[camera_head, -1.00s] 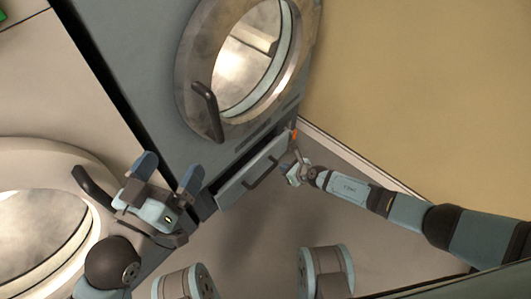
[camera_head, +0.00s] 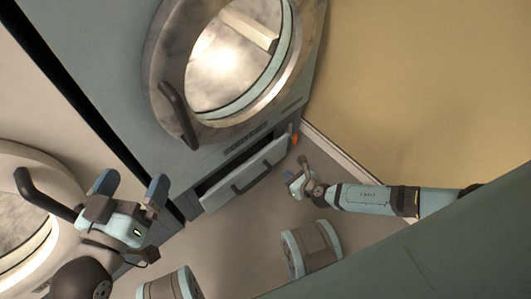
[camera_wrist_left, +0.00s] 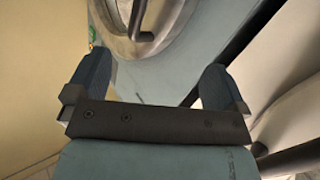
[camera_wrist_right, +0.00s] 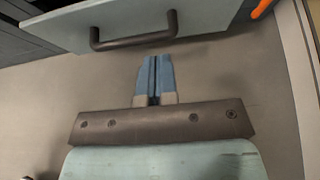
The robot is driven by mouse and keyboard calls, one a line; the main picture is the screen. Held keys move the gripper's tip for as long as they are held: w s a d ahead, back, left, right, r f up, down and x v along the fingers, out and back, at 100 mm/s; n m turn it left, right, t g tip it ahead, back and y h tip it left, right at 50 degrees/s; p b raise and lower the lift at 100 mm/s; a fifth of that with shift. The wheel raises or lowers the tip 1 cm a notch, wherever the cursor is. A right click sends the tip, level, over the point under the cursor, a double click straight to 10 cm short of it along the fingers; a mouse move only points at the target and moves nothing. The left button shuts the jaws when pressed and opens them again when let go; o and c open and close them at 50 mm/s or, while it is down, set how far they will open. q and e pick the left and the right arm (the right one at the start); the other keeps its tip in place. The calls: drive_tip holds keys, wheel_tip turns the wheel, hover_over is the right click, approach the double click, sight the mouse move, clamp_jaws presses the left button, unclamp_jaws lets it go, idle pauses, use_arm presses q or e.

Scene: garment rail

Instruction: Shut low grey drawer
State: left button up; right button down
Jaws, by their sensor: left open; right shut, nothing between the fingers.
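The low grey drawer (camera_head: 222,192) is at the foot of the grey machine in the head view. It stands partly open, with a dark gap behind its front panel. Its dark bar handle (camera_head: 252,180) faces outward. My right gripper (camera_head: 295,179) is just to the right of the drawer front, apart from it. In the right wrist view its fingers (camera_wrist_right: 153,76) are shut and empty, pointing at the drawer front (camera_wrist_right: 130,16) just beyond the handle (camera_wrist_right: 134,40). My left gripper (camera_head: 131,183) is open and empty, left of the drawer and in front of the machines.
The grey machine (camera_head: 115,60) has a round door (camera_head: 160,60) with a dark handle above the drawer. Another round door (camera_head: 45,175) is at the left. An orange piece (camera_head: 296,138) is by the drawer's far end.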

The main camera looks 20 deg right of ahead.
drive_tip(key=b, duration=0.5)
approach(260, 158)
wheel_tip(260, 158, down, 4)
drive_tip(key=w, duration=0.2)
drive_tip(key=w+a, duration=0.1)
drive_tip(key=w, duration=0.1)
drive_tip(key=shift+w+a+r, duration=0.2)
drive_tip(key=shift+w+a, duration=0.05)
drive_tip(key=shift+w, duration=0.15)
use_arm(q)
drive_tip(key=shift+w+a+r+m+t+h+b, duration=0.15)
drive_tip(key=shift+w+a+m+t, duration=0.25)
drive_tip(key=shift+m, duration=0.25)
drive_tip(key=shift+w+a+r+m+t+h+b, duration=0.1)
drive_tip(key=shift+w+a+m+t+h, duration=0.15)
drive_tip(key=shift+w+m, duration=0.3)
drive_tip(key=shift+w+a+r+m+t+h+b, duration=0.1)
drive_tip(key=shift+w+a+m+t, duration=0.25)
drive_tip(key=shift+m, duration=0.35)
use_arm(e)
drive_tip(key=shift+w+a, duration=0.2)
drive_tip(key=shift+w, duration=0.25)
use_arm(q)
drive_tip(key=shift+d, duration=0.1)
use_arm(e)
drive_tip(key=shift+r, duration=0.1)
